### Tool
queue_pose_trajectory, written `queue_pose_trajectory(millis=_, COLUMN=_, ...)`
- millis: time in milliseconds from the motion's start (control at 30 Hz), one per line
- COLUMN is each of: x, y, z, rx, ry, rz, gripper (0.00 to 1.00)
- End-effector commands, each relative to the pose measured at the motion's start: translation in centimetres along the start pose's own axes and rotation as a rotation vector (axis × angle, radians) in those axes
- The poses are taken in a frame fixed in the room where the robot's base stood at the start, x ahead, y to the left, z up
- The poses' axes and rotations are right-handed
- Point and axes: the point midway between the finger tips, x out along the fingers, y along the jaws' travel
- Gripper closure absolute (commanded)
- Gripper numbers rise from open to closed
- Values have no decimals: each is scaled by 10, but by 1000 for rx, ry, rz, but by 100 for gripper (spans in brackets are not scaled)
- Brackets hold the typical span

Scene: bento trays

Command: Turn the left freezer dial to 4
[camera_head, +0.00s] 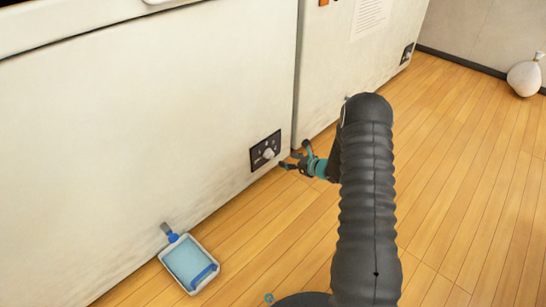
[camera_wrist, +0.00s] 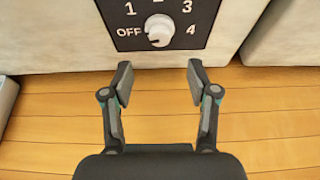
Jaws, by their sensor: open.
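The left freezer dial (camera_head: 268,154) is a white knob on a black panel low on the front of the left white freezer (camera_head: 130,110), near its right edge. In the wrist view the knob (camera_wrist: 161,24) sits at the top centre, with OFF and 1 to its left and 3 and 4 to its right. A label above is cut off by the frame. A small grey mark shows on the knob's lower left side; I cannot tell its setting for sure. My gripper (camera_wrist: 160,74) is open and empty, with its fingers below the knob and apart from it. It shows right of the panel in the head view (camera_head: 290,160).
A second white freezer (camera_head: 335,80) with its own dial panel (camera_head: 407,53) stands to the right, past a narrow gap. A blue-and-white tray (camera_head: 188,263) lies on the wooden floor at lower left. A white sack (camera_head: 525,78) sits far right. Floor at right is clear.

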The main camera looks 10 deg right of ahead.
Motion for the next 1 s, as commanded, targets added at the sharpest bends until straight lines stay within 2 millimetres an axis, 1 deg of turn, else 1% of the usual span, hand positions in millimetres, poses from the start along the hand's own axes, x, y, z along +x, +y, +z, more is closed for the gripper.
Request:
queue_pose_trajectory(millis=33, x=11, y=1, z=-1, rx=-2, ry=-1, rz=3, gripper=41)
queue_pose_trajectory(millis=300, x=61, y=1, z=0, rx=-2, ry=-1, rz=2, gripper=41)
queue_pose_trajectory(millis=500, x=88, y=0, z=0, rx=0, ry=0, rz=1, gripper=41)
queue_pose_trajectory(millis=700, x=100, y=0, z=0, rx=2, ry=0, rz=-1, gripper=41)
queue_pose_trajectory(millis=967, x=101, y=0, z=1, rx=2, ry=0, rz=-1, gripper=41)
queue_pose_trajectory(millis=1000, x=101, y=0, z=1, rx=2, ry=0, rz=-1, gripper=43)
